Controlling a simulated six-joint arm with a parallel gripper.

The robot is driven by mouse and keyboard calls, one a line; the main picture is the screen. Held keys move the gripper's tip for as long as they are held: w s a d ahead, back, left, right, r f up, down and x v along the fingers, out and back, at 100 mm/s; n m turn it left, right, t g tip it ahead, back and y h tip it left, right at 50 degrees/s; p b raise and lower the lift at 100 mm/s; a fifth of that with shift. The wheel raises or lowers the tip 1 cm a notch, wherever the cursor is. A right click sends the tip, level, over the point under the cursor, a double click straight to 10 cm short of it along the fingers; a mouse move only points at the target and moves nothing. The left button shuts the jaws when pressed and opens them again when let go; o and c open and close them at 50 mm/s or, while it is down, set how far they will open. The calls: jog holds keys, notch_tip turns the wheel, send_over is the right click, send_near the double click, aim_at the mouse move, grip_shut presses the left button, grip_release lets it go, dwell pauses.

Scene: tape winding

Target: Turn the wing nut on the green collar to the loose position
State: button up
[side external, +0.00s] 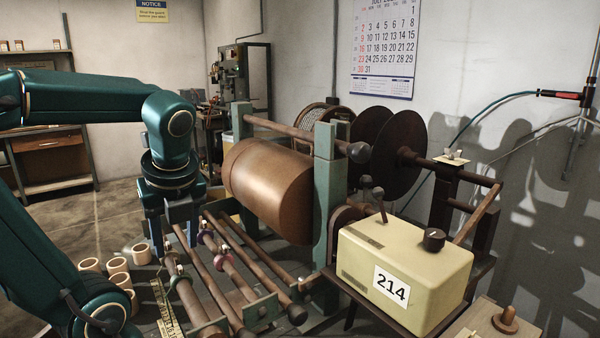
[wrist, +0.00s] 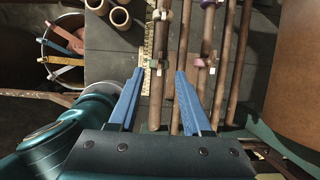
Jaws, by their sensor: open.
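My gripper (side external: 172,232) points down over the left rods of the rack, open and empty. In the wrist view its blue fingertips (wrist: 160,72) stand either side of the leftmost rod. A small greenish collar (wrist: 157,65) with a pale wing nut sits on that rod, between the fingertips in the picture. Another dull greenish collar (wrist: 161,15) sits farther along the same rod. Which is the green collar named is hard to tell. In the side view, collars (side external: 178,281) show on the leftmost rod below the gripper. The wing nut's angle is too small to read.
A purple collar (side external: 207,236) and a pinkish one (side external: 224,251) sit on a neighbouring rod. A yellow ruler (side external: 163,305) lies left of the rods, with several cardboard cores (side external: 118,266). The large brown roll (side external: 270,185) and cream control box (side external: 405,275) stand to the right.

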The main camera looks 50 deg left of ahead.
aim_at(178, 262)
jog(key=shift+x, duration=2.55)
grip_shut()
